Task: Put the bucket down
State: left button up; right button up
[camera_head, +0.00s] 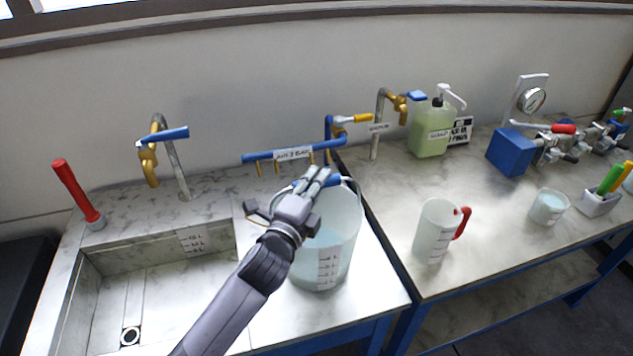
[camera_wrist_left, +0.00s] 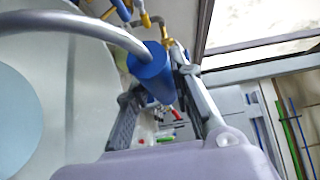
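The bucket (camera_head: 335,255) is translucent white with a measuring scale and pale blue liquid inside. It is upright over the marble counter right of the sink; I cannot tell whether its base touches the counter. My left gripper (camera_head: 322,180) is at the bucket's top, at its raised handle. In the left wrist view, the handle's blue grip (camera_wrist_left: 150,75) lies between the two fingers (camera_wrist_left: 155,100), which close against its sides. The grey handle bar and part of the bucket (camera_wrist_left: 60,110) fill the left side there. My right gripper is not in view.
The sink (camera_head: 150,290) is left of the bucket, with a tap (camera_head: 165,150) behind it. A blue pipe with a label (camera_head: 292,154) runs behind the bucket. A jug with a red handle (camera_head: 437,232) stands on the right table. Bare counter (camera_head: 375,285) shows right of the bucket.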

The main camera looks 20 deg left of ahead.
pick_arm(q)
jog(key=o, duration=0.4)
jog(key=shift+r, duration=0.2)
jog(key=shift+s+f, duration=0.15)
jog(key=shift+s, duration=0.2)
jog(key=s+a+b, duration=0.1)
jog(key=s+b, duration=0.2)
jog(key=s, duration=0.8)
jog(key=shift+s, duration=0.2)
